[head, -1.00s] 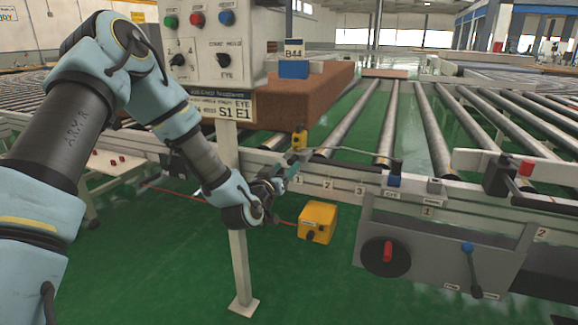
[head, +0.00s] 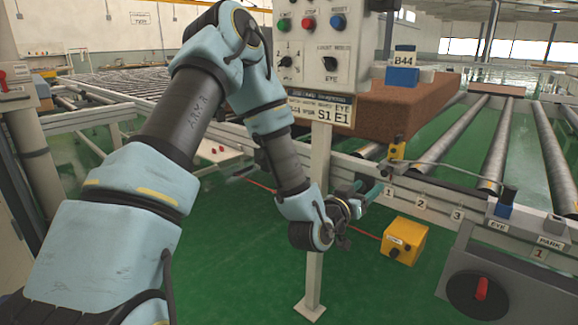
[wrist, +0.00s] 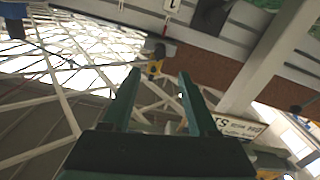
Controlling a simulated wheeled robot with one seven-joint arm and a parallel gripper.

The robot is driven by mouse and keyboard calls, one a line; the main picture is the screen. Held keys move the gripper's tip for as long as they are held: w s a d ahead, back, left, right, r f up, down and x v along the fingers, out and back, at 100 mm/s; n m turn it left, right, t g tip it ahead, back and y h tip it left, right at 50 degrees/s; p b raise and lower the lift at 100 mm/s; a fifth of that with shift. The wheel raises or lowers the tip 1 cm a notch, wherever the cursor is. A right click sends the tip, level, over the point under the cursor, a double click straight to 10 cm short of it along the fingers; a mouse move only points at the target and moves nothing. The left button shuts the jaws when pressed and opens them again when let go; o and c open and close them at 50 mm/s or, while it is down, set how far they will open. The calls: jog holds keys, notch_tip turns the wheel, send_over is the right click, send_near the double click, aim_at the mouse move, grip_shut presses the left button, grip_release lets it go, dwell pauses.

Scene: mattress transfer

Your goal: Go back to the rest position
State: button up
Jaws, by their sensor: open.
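My arm reaches from the lower left of the head view toward the conveyor. My gripper (head: 377,192) is beside the white post of the control box, in front of the conveyor's side rail. In the wrist view my gripper (wrist: 158,95) shows two green fingers spread apart with nothing between them. A small yellow device (wrist: 153,68) appears beyond the fingertips, apart from them.
The control box (head: 325,35) stands on a white post (head: 316,255) close to my arm. A yellow box (head: 404,240) sits on the green floor. A brown mattress block (head: 395,110) with a blue B44 tag lies on the roller conveyor (head: 500,140). Open floor (head: 240,285) lies in front.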

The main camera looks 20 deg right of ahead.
jog(key=w+a+f+g+y, duration=0.15)
jog(key=w+a+y, duration=0.25)
jog(key=a, duration=0.4)
jog(key=w+a+f+g+y, duration=0.1)
jog(key=w+a+f+y, duration=0.15)
jog(key=a, duration=0.55)
jog(key=s+a+n+g+y, duration=0.15)
jog(key=a+n+y, duration=0.35)
jog(key=a, duration=1.1)
jog(key=s+a+r+n+g+y, duration=0.3)
jog(key=s+a+r+g, duration=0.15)
jog(key=s+a, duration=0.65)
notch_tip(320, 180, up, 14)
jog(key=w+p, duration=0.1)
jog(key=p, duration=1.4)
jog(key=shift+w, duration=0.2)
jog(key=shift+o, duration=0.3)
jog(key=shift+a, duration=0.1)
